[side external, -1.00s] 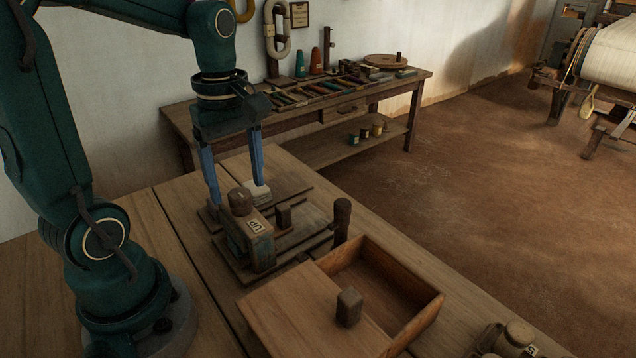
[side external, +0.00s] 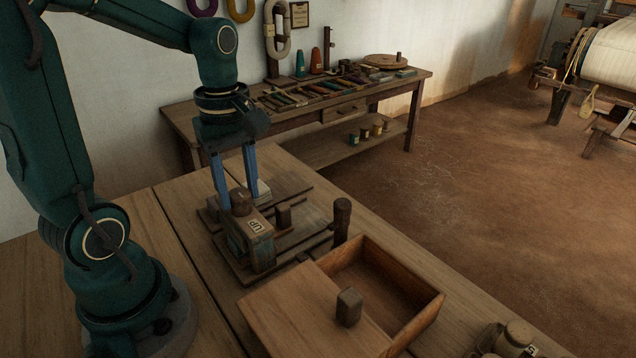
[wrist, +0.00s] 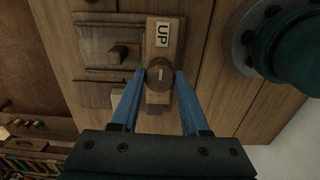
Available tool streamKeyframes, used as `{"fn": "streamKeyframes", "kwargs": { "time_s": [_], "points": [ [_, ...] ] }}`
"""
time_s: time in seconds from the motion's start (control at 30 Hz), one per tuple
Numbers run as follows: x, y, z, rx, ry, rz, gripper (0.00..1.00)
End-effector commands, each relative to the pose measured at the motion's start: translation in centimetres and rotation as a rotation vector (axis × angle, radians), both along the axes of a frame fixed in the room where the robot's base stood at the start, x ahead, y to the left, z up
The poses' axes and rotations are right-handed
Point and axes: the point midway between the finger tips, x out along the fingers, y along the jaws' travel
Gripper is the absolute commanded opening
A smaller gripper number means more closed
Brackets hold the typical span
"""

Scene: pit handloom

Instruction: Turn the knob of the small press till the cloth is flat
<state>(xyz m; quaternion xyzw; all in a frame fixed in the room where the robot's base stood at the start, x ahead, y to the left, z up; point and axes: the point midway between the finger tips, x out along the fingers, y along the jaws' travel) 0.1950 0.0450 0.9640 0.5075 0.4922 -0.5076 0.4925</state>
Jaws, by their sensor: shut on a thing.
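The small press (side external: 260,248) is a wooden block with an "UP" label, standing on a slatted wooden base on the bench; it also shows in the wrist view (wrist: 163,52). Its round brown knob (side external: 241,202) is on top, and in the wrist view the knob (wrist: 160,74) has a short pale mark. My gripper (side external: 238,206) points down with its blue fingers shut on the knob, one on each side; the wrist view shows the fingertips (wrist: 160,76) against it. A pale piece, perhaps the cloth (side external: 264,191), shows behind the fingers, mostly hidden.
A small wooden peg (side external: 283,215) and a taller dark post (side external: 342,219) stand beside the press. An open wooden box (side external: 405,290) with a partly slid lid (side external: 310,312) sits in front. A side table (side external: 300,112) with tools stands behind.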

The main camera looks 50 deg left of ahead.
Motion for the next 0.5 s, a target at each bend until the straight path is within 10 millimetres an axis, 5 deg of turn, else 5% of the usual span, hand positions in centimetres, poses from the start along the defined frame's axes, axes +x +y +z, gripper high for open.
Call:
{"fn": "streamKeyframes", "kwargs": {
  "time_s": [0.5],
  "points": [
    [0.00, 0.03, 0.08, 0.001, 0.000, -0.373, 0.00]
  ]
}}
